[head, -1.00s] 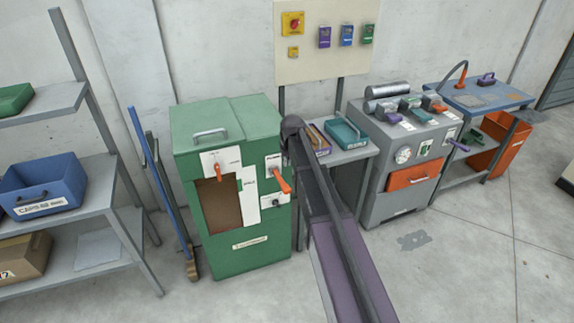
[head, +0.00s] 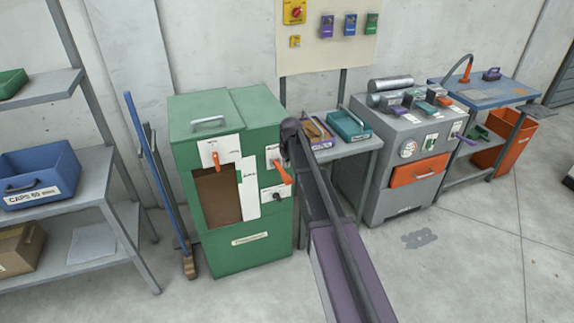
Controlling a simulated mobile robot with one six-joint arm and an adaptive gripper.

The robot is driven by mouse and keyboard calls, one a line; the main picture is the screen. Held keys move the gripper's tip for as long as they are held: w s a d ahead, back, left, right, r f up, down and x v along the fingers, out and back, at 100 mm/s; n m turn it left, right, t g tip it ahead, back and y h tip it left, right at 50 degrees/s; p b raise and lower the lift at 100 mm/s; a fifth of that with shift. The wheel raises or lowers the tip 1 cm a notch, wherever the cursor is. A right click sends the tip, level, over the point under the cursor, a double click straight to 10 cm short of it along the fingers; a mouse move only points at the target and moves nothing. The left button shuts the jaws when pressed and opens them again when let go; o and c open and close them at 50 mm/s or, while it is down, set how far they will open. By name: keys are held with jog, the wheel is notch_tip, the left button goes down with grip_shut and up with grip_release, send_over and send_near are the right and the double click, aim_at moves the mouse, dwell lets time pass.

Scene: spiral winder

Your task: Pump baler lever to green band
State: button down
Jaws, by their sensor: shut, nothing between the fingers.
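The baler is a green cabinet (head: 250,262) left of centre in the head view. An orange lever (head: 283,172) sticks out from a white plate on the right of its front, pointing down and to the right. A second, smaller orange handle (head: 218,164) sits on a white plate above the brown opening (head: 214,198). My dark arm passes close to the right of the cabinet. My gripper cannot be seen.
A grey shelf with a blue bin (head: 38,178) stands at left, a broom (head: 150,175) beside the baler. A table with a teal tray (head: 348,126), a grey machine with an orange drawer (head: 417,171) and a blue-topped bench (head: 490,93) stand right. Floor at lower right is clear.

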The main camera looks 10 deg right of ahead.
aim_at(287, 177)
jog(key=shift+w+f+b, duration=0.15)
jog(key=shift+f+b, duration=0.15)
jog(key=shift+f, duration=0.3)
jog(key=shift+s+f+b, duration=0.15)
jog(key=shift+f+b, duration=0.75)
jog(key=shift+s+f+b, duration=0.15)
jog(key=shift+f+b, duration=0.7)
jog(key=shift+d+f, duration=0.1)
jog(key=shift+d, duration=0.05)
